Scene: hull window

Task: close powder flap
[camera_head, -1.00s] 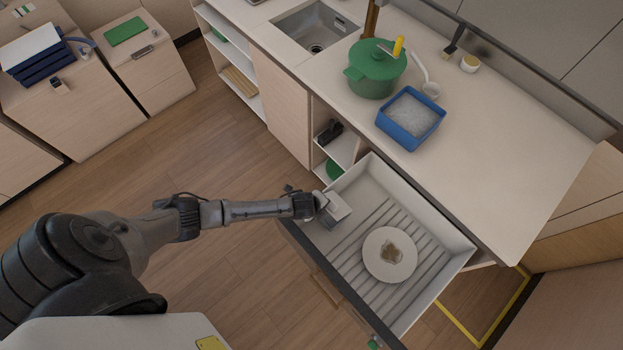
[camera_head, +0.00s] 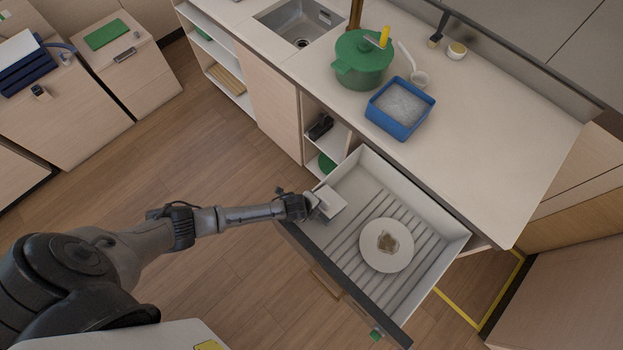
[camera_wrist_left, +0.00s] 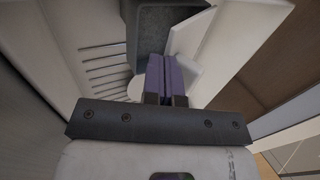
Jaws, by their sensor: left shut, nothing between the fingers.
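The pulled-out dishwasher drawer (camera_head: 440,243) has a white interior with ribs. A small pale flap (camera_head: 333,201) stands at its left inner corner, beside the front panel. My left gripper (camera_head: 318,204) is at this flap, shut and empty. In the left wrist view its two purple fingers (camera_wrist_left: 163,78) are together, in front of a pale panel (camera_wrist_left: 186,76) that looks like the flap, and a dark grey recess (camera_wrist_left: 160,30) lies beyond. I cannot tell whether the fingers touch the flap. My right gripper is not in view.
A white plate (camera_head: 386,245) with a brownish stain lies in the drawer. On the counter (camera_head: 500,150) stand a green pot (camera_head: 362,62) and a blue tub (camera_head: 400,107) of pale powder. Open shelves (camera_head: 325,135) are left of the drawer. The floor on the left is clear.

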